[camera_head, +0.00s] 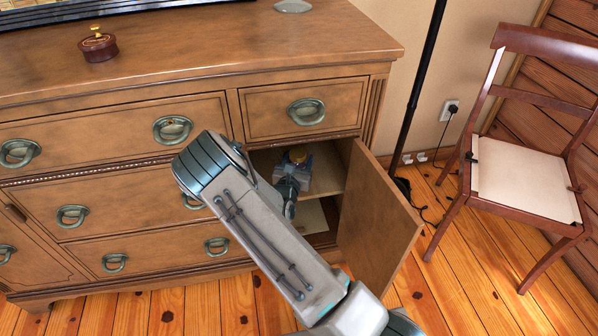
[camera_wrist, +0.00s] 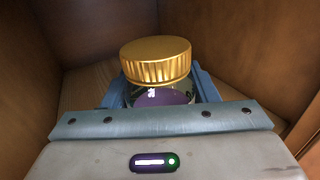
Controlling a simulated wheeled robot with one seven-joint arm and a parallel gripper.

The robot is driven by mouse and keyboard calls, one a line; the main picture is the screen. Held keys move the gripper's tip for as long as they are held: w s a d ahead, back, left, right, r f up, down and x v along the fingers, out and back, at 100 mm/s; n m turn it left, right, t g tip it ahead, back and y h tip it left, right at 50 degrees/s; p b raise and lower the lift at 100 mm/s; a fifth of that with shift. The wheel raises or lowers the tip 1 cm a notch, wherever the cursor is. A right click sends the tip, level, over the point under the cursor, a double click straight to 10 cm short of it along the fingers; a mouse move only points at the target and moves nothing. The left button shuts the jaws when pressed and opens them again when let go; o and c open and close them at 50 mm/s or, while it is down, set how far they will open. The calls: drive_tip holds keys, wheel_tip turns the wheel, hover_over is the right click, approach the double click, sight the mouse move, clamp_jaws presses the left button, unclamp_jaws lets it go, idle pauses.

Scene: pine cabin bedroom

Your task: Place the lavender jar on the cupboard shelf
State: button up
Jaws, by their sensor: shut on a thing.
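The lavender jar (camera_wrist: 158,62) has a ribbed gold lid and a clear body with a purple label. It stands upright between the fingers of my gripper (camera_wrist: 160,92), which is shut on it. In the head view, the gold lid (camera_head: 298,154) shows inside the open cupboard, with my gripper (camera_head: 300,170) around the jar. The jar is over the upper cupboard shelf (camera_head: 328,178). Its base is hidden by my gripper, so I cannot tell whether it touches the shelf.
The cupboard door (camera_head: 375,210) stands open to the right of my arm. A lower compartment (camera_head: 312,215) lies under the shelf. A dark red round box (camera_head: 99,46) sits on the dresser top (camera_head: 200,48). A chair (camera_head: 525,180) and a lamp pole (camera_head: 418,90) stand to the right.

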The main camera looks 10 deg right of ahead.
drive_tip(key=shift+f+b, duration=0.75)
drive_tip(key=shift+f, duration=1.15)
drive_tip(key=shift+f, duration=0.2)
drive_tip(key=o, duration=1.2)
drive_tip(key=shift+r, duration=0.1)
drive_tip(key=shift+s+a+r, duration=0.1)
drive_tip(key=shift+s, duration=0.05)
drive_tip(key=p+v, duration=0.2)
drive_tip(key=v, duration=0.9)
drive_tip(key=shift+s+p, duration=0.3)
